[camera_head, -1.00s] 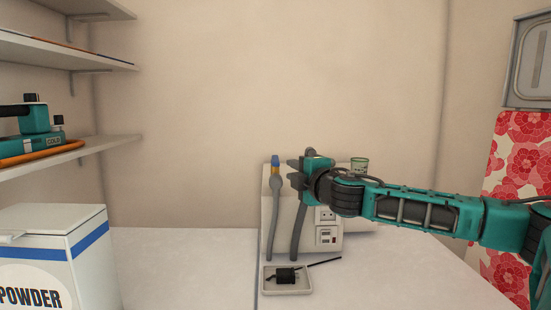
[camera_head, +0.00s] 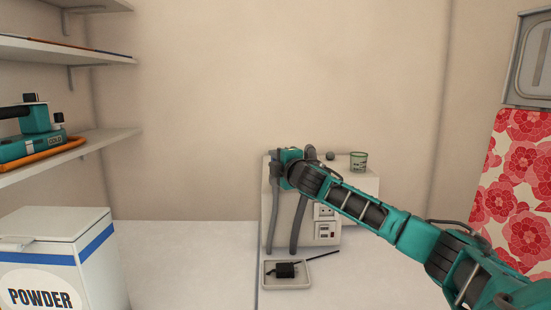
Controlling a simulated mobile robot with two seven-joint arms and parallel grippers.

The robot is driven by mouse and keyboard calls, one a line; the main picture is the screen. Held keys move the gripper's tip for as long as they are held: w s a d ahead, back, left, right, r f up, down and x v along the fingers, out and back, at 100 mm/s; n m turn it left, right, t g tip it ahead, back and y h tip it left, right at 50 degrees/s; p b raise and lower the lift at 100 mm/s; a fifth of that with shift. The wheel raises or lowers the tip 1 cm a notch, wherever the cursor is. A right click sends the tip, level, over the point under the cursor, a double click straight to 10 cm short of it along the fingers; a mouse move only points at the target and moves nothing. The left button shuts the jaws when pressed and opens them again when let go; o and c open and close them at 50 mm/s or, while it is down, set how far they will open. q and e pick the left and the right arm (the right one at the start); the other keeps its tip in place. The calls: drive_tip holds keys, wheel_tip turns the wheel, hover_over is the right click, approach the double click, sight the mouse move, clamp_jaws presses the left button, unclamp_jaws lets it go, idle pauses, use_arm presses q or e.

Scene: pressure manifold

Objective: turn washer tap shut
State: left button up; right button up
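A pale box-like unit (camera_head: 324,209) stands on the white counter against the back wall. Two grey hoses (camera_head: 299,222) hang down its front left side. My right gripper (camera_head: 279,156) is at the unit's top left corner, at the upper end of the left hose (camera_head: 273,215). The tap there is hidden behind the gripper, and I cannot tell whether the fingers touch it or how far they are apart. A small dark round knob (camera_head: 330,156) shows just right of the gripper. My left gripper is out of view.
A small tray (camera_head: 301,286) with a black part (camera_head: 285,270) lies in front of the unit. A powder box (camera_head: 100,262) and shelves (camera_head: 95,143) are at left. The counter between is clear.

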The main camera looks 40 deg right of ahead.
drive_tip(key=shift+w, duration=0.2)
drive_tip(key=shift+c, duration=0.3)
clamp_jaws()
